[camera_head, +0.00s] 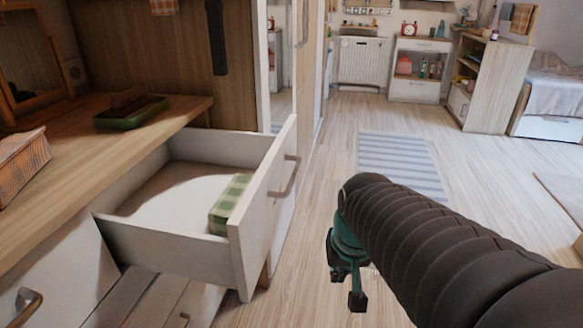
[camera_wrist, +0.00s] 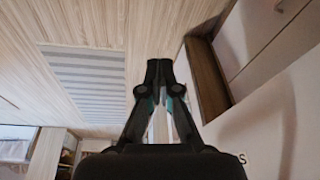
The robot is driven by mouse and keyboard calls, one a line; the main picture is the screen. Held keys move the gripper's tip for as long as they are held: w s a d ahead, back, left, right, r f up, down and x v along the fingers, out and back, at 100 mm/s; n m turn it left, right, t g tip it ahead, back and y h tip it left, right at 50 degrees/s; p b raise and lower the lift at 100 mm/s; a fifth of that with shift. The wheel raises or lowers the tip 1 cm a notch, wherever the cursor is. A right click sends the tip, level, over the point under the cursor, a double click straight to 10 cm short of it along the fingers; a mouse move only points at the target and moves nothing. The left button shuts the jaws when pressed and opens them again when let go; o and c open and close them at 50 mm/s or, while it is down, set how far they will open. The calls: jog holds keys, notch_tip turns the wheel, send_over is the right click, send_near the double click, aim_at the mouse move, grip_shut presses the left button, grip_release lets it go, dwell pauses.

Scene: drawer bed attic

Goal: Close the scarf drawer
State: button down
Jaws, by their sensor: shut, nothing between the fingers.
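The white scarf drawer (camera_head: 135,238) stands pulled out from the wooden dresser in the head view. A folded green checked scarf (camera_head: 230,204) lies inside it, near the front panel. The metal handle (camera_head: 286,176) is on the outer face of the front panel. My gripper (camera_head: 347,285) is to the right of the drawer front, apart from it and pointing down over the floor. In the wrist view my gripper (camera_wrist: 160,68) shows its fingers together with nothing between them. White furniture panels show at the right of the wrist view, but I cannot tell which part they are.
The wooden dresser top (camera_head: 75,150) bears a green tray (camera_head: 130,112) and a wicker basket (camera_head: 22,165). Another drawer handle (camera_head: 25,305) is at the lower left. A striped rug (camera_head: 400,160) lies on the open floor. A shelf unit (camera_head: 490,85) and a bed stand farther back right.

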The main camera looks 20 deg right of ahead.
jog(key=w+d+f+m+g+y+b, duration=0.1)
jog(key=w+d+f+m+y, duration=0.4)
jog(key=w+d+f, duration=0.15)
jog(key=w+d+r+m+t+y, duration=0.1)
jog(key=w+d+m+t+y, duration=0.15)
jog(key=w+d+y, duration=0.4)
jog(key=n+t+y, duration=0.4)
jog(key=n+t, duration=0.1)
send_near(290, 165)
jog(key=x, duration=0.6)
jog(key=shift+s+a+r+p, duration=0.1)
jog(key=shift+r+p, duration=0.05)
jog(key=shift+p, duration=0.2)
jog(key=shift+w+a, duration=0.3)
jog(key=shift+a, duration=0.2)
